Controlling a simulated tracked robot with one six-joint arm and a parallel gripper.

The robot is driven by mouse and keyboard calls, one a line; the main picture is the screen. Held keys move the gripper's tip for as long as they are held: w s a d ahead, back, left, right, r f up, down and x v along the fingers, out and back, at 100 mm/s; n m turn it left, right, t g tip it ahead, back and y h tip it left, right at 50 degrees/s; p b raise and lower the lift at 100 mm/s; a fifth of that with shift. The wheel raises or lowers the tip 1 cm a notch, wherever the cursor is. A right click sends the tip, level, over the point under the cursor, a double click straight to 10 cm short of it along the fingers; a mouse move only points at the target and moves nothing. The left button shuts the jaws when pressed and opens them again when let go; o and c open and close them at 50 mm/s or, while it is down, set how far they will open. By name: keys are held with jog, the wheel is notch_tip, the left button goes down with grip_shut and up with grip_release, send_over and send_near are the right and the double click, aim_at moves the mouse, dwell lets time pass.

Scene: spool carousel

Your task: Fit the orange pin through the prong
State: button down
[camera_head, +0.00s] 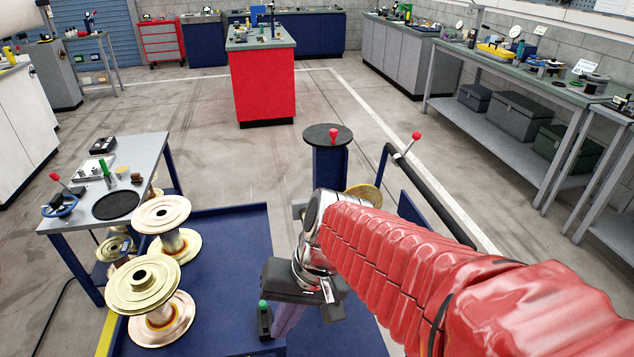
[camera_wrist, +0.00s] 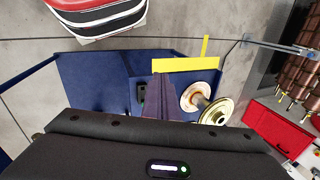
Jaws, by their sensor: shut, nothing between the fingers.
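My gripper (camera_head: 281,332) hangs over the blue deck at the lower middle of the head view, pointing down. Its purplish fingers also show in the wrist view (camera_wrist: 160,82), shut and with nothing seen between them. I cannot make out an orange pin or a prong for certain in either view. A small dark block with a green top (camera_head: 264,320) stands just left of the fingers. Part of the deck beneath is hidden by my gripper and arm.
Two pale metal spools, an upper one (camera_head: 161,214) and a nearer one (camera_head: 142,283), stand left on the blue deck (camera_head: 225,250). A grey side table (camera_head: 142,155) is beyond them. A post with a black disc top (camera_head: 319,134) and a red-knobbed lever (camera_head: 407,150) stand ahead.

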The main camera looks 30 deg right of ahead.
notch_tip(320, 180, up, 7)
jog(key=d+n+t+h, duration=0.2)
jog(key=n+t+h, duration=0.1)
jog(key=n+t, duration=0.1)
jog(key=shift+r+n+h, duration=0.2)
jog(key=shift+n+h, duration=0.1)
jog(key=shift+h, duration=0.1)
jog(key=shift+s, duration=0.2)
